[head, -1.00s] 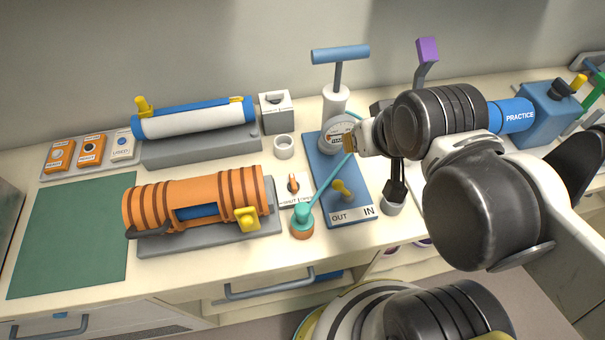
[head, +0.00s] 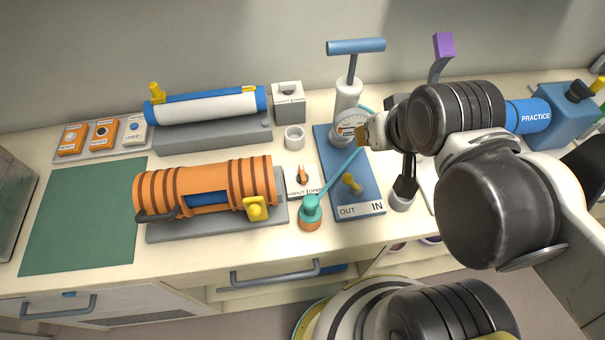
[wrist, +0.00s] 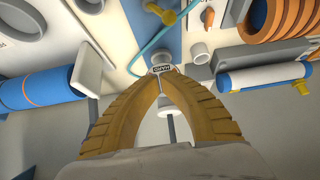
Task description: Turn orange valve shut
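The orange valve (head: 302,175) is a small orange handle on a white plate marked SHUT at left and OPEN at right. It stands between the orange ribbed cylinder and the blue pump board, its handle pointing roughly front to back between the labels. The handle also shows near the top of the wrist view (wrist: 208,17). My gripper (head: 361,134) is above the blue board by the pump gauge, up and right of the valve and apart from it. In the wrist view its tan fingers (wrist: 160,76) curve together at the tips, with nothing held.
A white hand pump with a blue T-handle (head: 356,46) stands close behind my gripper. A teal hose (head: 338,172) runs to a teal-topped fitting (head: 311,212) in front of the valve. A yellow knob (head: 352,184) sits on the blue board (head: 346,208). A white cup (head: 294,138) stands behind the valve.

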